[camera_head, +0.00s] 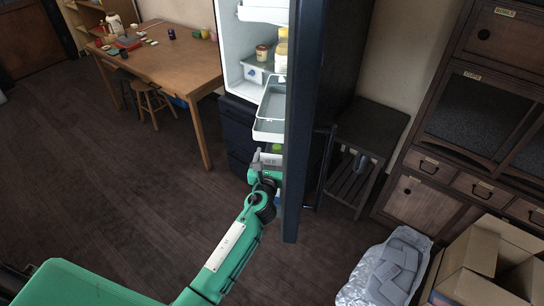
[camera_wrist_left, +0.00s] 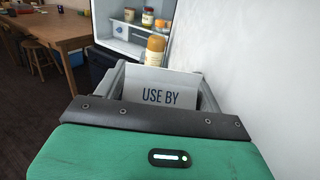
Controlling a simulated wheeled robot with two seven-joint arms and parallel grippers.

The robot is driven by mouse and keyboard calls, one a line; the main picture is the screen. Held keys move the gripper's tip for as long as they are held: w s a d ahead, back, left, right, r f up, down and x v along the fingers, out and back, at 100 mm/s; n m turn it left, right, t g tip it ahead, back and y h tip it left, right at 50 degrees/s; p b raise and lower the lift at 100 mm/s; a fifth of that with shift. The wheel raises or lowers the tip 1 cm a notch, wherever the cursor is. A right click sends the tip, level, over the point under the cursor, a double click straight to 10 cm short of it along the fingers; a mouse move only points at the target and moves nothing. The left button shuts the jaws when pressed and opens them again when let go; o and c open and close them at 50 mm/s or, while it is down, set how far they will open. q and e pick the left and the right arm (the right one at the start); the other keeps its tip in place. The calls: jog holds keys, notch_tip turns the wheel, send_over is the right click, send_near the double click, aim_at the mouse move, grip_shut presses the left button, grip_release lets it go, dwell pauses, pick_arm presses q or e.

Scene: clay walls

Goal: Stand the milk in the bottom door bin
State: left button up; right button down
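The milk is a pale carton (camera_head: 269,159) with a green cap. My left gripper (camera_head: 266,168) is shut around it at the open fridge door. In the left wrist view the milk's "USE BY" panel (camera_wrist_left: 161,92) fills the space between the fingers (camera_wrist_left: 160,90). The carton looks roughly upright; its lower part is hidden by the gripper and arm. A pale door bin (camera_head: 266,133) shows just above and behind the milk, with another bin or drawer edge above it. I cannot tell whether the carton touches a bin. My right gripper is not in view.
The dark fridge door (camera_head: 310,120) stands open, edge-on, just right of my left gripper. A wooden table (camera_head: 160,65) and stool stand left. The floor at left is clear; boxes (camera_head: 485,265) stand bottom right.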

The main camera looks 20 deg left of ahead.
pick_arm(q)
jog(key=shift+r, duration=0.25)
jog(key=s+d+b, duration=0.1)
jog(key=s, duration=1.1)
jog(key=shift+d+b, duration=0.3)
jog(key=shift+d, duration=0.05)
jog(key=shift+f, duration=0.1)
